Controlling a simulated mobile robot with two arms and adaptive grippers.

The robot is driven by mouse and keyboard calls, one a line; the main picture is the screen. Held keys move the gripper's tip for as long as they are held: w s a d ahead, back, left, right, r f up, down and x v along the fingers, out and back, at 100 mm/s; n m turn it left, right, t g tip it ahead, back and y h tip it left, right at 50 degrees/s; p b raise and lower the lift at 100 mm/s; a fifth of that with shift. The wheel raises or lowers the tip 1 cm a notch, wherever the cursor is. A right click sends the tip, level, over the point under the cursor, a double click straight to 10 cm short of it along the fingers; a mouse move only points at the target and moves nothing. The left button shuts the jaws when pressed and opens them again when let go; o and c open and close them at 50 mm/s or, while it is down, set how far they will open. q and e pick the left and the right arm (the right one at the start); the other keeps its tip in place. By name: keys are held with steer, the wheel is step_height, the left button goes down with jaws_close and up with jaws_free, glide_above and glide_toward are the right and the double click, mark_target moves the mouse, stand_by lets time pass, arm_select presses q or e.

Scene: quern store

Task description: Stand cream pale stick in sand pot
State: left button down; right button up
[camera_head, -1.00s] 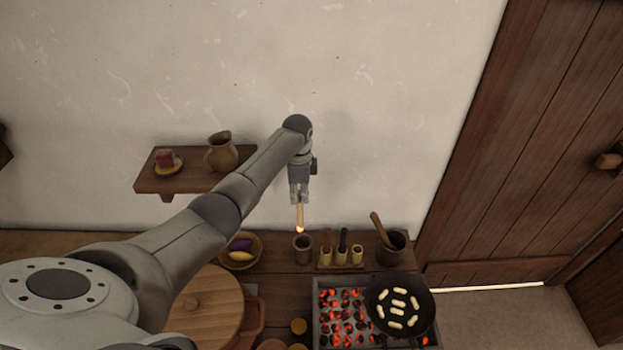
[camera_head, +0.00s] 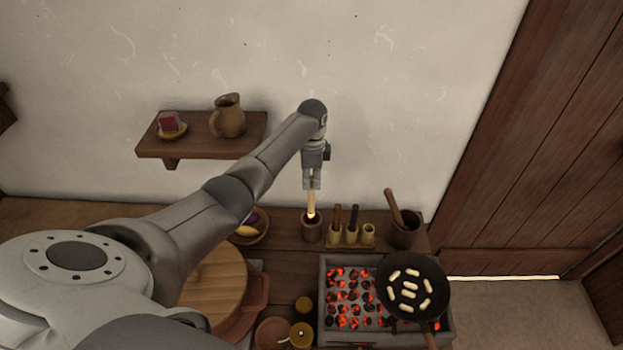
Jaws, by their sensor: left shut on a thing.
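My left gripper (camera_head: 312,185) points down and is shut on a cream pale stick (camera_head: 311,201). The stick hangs upright, with a small orange glow at its lower end. That end is at the mouth of a small brown pot (camera_head: 311,231), which looks like the sand pot. I cannot tell whether the tip touches what is inside, and the pot's contents are hard to see. My right gripper is not in view.
A holder with several small cups (camera_head: 351,236) stands close right of the pot, then a mortar with a pestle (camera_head: 404,233). A bowl (camera_head: 250,236) is at left. In front are glowing coals (camera_head: 347,297) and a pan (camera_head: 411,312). A wall shelf (camera_head: 197,146) holds a jug.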

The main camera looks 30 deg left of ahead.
mark_target(312, 195)
arm_select(q)
steer(key=shift+f+b, duration=0.4)
steer(key=shift+f, duration=0.3)
step_height(312, 195, down, 3)
steer(key=shift+r+b, duration=0.2)
steer(key=shift+b, duration=0.45)
steer(key=shift+f+b, duration=1.1)
steer(key=shift+f, duration=0.55)
steer(key=shift+w, duration=0.1)
steer(key=c, duration=1.3)
jaws_free()
steer(key=shift+r, duration=0.1)
